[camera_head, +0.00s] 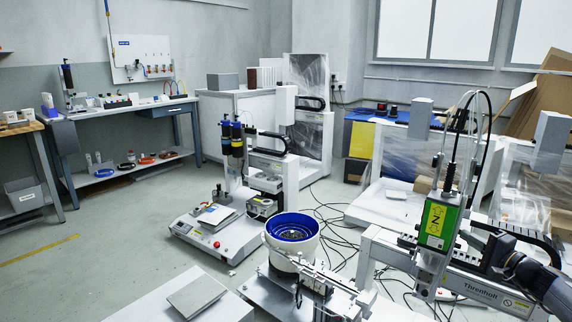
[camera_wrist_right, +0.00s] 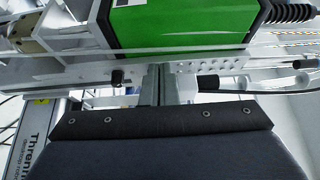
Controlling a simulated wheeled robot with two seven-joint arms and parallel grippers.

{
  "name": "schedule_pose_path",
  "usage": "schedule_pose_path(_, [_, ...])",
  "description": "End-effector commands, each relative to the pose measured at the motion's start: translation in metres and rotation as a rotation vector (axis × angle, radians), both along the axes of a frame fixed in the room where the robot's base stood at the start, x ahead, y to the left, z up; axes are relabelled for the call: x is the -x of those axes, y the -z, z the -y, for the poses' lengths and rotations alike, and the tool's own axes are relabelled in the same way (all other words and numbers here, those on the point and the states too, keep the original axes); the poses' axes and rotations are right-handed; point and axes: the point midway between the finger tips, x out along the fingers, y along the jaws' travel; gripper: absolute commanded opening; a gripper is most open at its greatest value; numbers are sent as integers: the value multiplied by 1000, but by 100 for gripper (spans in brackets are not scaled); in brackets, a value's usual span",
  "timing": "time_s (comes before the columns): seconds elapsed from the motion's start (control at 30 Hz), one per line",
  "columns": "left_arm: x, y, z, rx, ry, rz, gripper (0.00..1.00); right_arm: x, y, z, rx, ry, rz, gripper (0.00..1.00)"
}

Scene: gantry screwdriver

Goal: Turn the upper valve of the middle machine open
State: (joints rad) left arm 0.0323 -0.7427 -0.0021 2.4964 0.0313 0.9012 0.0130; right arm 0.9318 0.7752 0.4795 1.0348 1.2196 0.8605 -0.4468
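A gantry machine with a green Z-marked block (camera_head: 436,222) and a rail lettered "Threnholt" (camera_head: 480,289) stands at the front right. The green block (camera_wrist_right: 180,24) also fills the top of the right wrist view. My right gripper (camera_head: 494,258) is beside this machine, right of the block; its dark body fills the bottom of the wrist view. Grey upright parts (camera_wrist_right: 166,84) show in front of the gripper body; I cannot tell whether the fingers are apart. A small black knob (camera_wrist_right: 117,77) is left of them; I cannot tell whether it is a valve. My left gripper is out of view.
A white bowl feeder with a blue inside (camera_head: 293,229) stands left of the gantry. Another machine with blue-capped screwdrivers (camera_head: 237,140) is behind it. Plastic-wrapped machines (camera_head: 400,160) stand behind the gantry. Black cables (camera_head: 330,230) lie on the floor. Open floor (camera_head: 90,265) is at left.

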Motion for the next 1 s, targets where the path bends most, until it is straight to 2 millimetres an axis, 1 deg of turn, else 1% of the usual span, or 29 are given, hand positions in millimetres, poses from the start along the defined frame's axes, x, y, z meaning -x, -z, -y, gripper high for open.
schedule_pose_path(0.43, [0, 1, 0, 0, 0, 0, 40, 0, 0, 2, 0, 5, -1, 0])
schedule_pose_path(0.77, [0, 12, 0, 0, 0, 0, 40, 6, -1, -3, 0, 4, -1, 0])
schedule_pose_path(0.87, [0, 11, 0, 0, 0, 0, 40, 9, -2, 0, 0, 5, -1, 0])
schedule_pose_path(1.0, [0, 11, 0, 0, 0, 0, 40, 19, -2, 12, 1, 5, -2, 0])
